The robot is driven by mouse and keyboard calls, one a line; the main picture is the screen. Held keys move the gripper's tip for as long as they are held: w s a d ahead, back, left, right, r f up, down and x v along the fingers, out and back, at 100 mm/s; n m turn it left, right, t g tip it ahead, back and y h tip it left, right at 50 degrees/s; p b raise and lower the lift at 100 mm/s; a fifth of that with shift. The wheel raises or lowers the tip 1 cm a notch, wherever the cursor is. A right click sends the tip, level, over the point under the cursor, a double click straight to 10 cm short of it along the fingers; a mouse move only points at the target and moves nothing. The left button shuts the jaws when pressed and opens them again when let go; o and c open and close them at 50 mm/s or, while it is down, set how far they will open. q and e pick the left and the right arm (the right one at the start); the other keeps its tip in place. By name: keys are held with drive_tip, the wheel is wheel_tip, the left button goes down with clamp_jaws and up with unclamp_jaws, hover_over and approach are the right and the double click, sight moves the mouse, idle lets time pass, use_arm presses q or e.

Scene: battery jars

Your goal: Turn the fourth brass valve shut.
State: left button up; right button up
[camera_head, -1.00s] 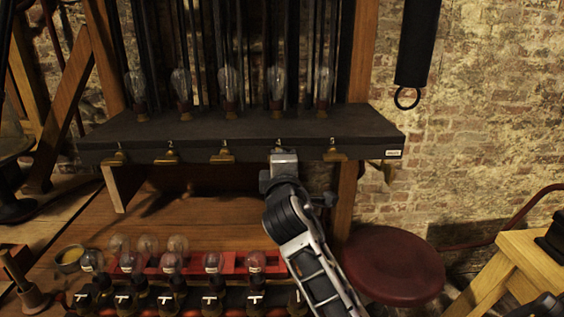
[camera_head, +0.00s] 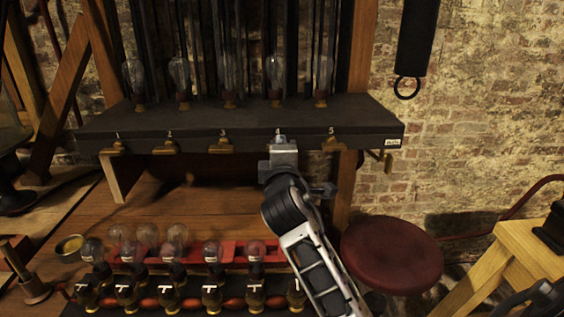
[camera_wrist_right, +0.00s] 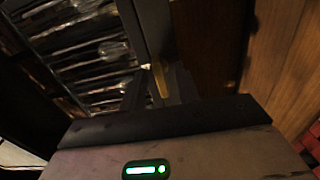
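Brass valves labelled 1 to 5 line the front edge of a dark shelf (camera_head: 245,128). The first (camera_head: 118,148), second (camera_head: 166,148), third (camera_head: 221,147) and fifth (camera_head: 334,145) show with their handles lying level. My right gripper (camera_head: 283,148) is at the shelf edge just under label 4 and hides the fourth valve. I cannot tell whether its fingers are shut on the valve. In the right wrist view, a small brass piece (camera_wrist_right: 160,85) shows against the dark shelf beyond the gripper body; which valve it is stays unclear.
Glass bulbs stand on the shelf above the valves. Several more bulbs stand in a red rack (camera_head: 235,252) on the wooden bench below. A dark red round stool (camera_head: 392,255) is right of my arm. A small brass piece (camera_head: 388,161) hangs at the shelf's right end.

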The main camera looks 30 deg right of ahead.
use_arm(q)
drive_tip(key=shift+w+d+f+b, duration=0.2)
drive_tip(key=shift+f+b, duration=0.1)
drive_tip(key=shift+b, duration=0.6)
use_arm(e)
drive_tip(key=v, duration=1.1)
drive_tip(key=shift+s, duration=0.3)
use_arm(q)
drive_tip(key=shift+s+f, duration=0.1)
drive_tip(key=shift+s, duration=0.1)
